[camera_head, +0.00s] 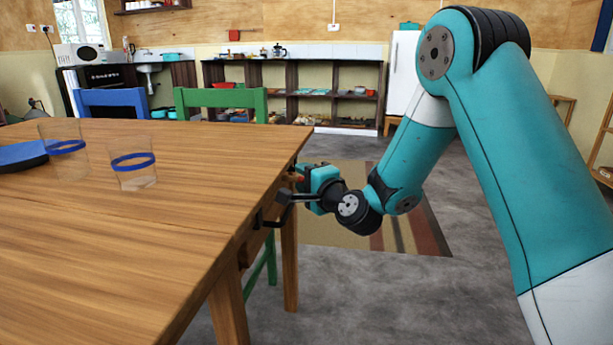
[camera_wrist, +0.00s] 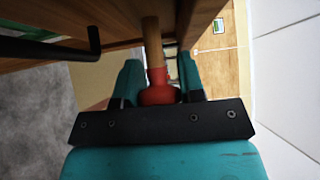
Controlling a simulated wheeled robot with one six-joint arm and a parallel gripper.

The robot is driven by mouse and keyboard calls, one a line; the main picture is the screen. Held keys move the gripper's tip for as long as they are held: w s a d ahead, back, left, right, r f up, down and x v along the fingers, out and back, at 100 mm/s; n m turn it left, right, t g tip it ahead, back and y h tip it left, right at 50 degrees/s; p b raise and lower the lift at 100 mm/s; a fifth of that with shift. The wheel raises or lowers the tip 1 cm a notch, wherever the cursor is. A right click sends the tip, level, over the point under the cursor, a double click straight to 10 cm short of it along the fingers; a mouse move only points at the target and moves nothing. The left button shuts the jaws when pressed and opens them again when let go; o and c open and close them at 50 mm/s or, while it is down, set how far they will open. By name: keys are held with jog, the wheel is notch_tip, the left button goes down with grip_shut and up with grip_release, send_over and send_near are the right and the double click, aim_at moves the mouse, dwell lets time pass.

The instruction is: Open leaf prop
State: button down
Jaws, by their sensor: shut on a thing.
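The wooden table (camera_head: 190,215) fills the left of the head view, with its edge toward my arm. In the wrist view a narrow wooden bar (camera_wrist: 153,42), which looks like the leaf prop, ends in a red knob (camera_wrist: 159,91). The knob also shows as a small orange-red spot at the table edge in the head view (camera_head: 294,178). My gripper (camera_wrist: 160,88) is shut on the red knob, with one teal finger on each side. In the head view my gripper (camera_head: 304,179) is beside the table edge. The bar's far end is hidden.
A black bracket or handle (camera_head: 266,220) sticks out from the table edge, close to my gripper. Two clear tumblers with blue bands (camera_head: 133,170) stand on the table. A green chair (camera_head: 222,98) and blue chair (camera_head: 112,98) stand behind it. Right of the table is open floor with a striped rug (camera_head: 385,232).

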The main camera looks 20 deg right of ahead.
jog(key=shift+s+a+f, duration=0.15)
jog(key=shift+s+a, duration=0.05)
jog(key=c, duration=0.8)
grip_release()
jog(key=shift+d, duration=0.1)
jog(key=shift+o, duration=0.2)
jog(key=s+d+b, duration=0.3)
jog(key=s+b, duration=1.4)
jog(key=b, duration=0.1)
jog(key=shift+d+b, duration=0.15)
jog(key=shift+b, duration=0.15)
